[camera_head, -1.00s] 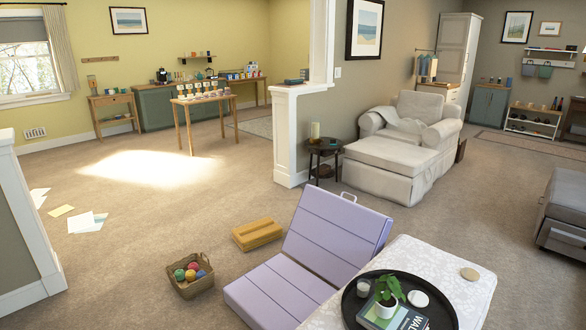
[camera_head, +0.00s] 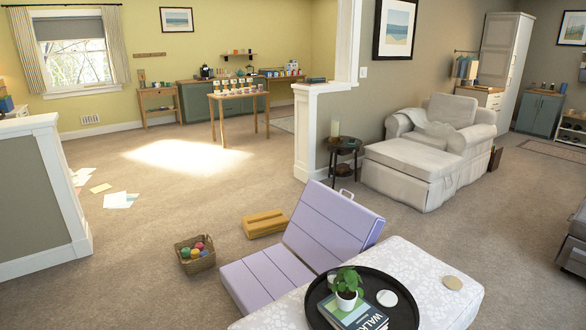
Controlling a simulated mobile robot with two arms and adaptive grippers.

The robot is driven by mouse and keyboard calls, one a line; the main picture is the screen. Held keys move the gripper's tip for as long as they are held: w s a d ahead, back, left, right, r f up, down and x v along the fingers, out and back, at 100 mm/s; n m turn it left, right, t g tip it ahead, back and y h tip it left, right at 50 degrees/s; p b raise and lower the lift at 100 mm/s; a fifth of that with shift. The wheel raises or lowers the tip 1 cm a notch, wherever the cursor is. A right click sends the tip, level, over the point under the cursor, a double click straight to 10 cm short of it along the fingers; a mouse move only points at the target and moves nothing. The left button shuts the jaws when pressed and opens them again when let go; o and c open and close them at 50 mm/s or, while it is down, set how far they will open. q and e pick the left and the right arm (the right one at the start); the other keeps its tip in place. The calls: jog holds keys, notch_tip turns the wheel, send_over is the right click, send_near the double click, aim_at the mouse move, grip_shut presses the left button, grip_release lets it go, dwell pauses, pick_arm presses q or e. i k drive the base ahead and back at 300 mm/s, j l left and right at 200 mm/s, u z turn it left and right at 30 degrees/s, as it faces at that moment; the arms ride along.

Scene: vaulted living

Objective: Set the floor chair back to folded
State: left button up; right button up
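The lavender floor chair (camera_head: 330,228) stands on the carpet at the lower middle, unfolded. Its seat panel (camera_head: 262,277) lies flat on the floor and its padded backrest leans up and back to the right. A pale handle loop (camera_head: 346,197) shows at the top edge of the backrest. The near right part of the chair is hidden behind a patterned ottoman or table. Neither of my grippers is in view.
The patterned white surface (camera_head: 448,308) in front bears a black round tray (camera_head: 398,312) with a plant and book. A ball basket (camera_head: 195,262) and a yellow-brown block (camera_head: 265,223) sit left of the chair. Open carpet lies left; a low half wall (camera_head: 40,190) stands at far left.

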aim_at(326, 228)
jog(key=i+l+u, duration=0.1)
jog(key=l, duration=0.45)
jog(key=i+l+u, duration=0.1)
jog(key=l, duration=0.45)
jog(key=i+l+u, duration=0.1)
jog(key=l, duration=0.45)
jog(key=i+l, duration=0.1)
jog(key=l, duration=0.5)
jog(key=i+u, duration=0.05)
